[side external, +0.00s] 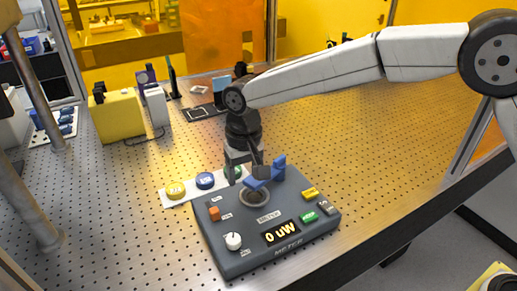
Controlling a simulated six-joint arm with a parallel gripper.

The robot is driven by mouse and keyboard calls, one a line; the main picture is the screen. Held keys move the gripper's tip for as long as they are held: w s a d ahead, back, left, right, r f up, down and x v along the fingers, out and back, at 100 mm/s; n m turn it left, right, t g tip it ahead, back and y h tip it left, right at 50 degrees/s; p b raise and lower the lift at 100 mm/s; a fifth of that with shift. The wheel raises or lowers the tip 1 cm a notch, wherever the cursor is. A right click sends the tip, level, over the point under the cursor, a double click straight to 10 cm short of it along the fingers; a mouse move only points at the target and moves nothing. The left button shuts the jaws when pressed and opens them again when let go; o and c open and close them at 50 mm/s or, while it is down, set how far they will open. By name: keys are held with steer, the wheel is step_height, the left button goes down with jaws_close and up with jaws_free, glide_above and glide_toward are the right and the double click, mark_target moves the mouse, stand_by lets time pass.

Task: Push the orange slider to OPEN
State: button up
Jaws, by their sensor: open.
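The orange slider (214,213) is a small block on the left part of the dark grey meter box (290,252). Small labels sit near it, too small to read. My gripper (257,176) points down over the back of the box, to the right of and behind the slider, apart from it. It is open, and I see nothing held in it. Blue pieces (279,164) show at the fingertips; I cannot tell whether they belong to the gripper or the box. A round ring (254,198) lies just below them.
The box also carries a white knob (233,241), a display (282,232) reading 0 uW, a yellow button (310,193) and a green button (308,217).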

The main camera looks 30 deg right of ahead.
glide_above(214, 210)
steer(key=shift+r, duration=0.15)
steer(key=shift+f, duration=3.9)
jaws_close()
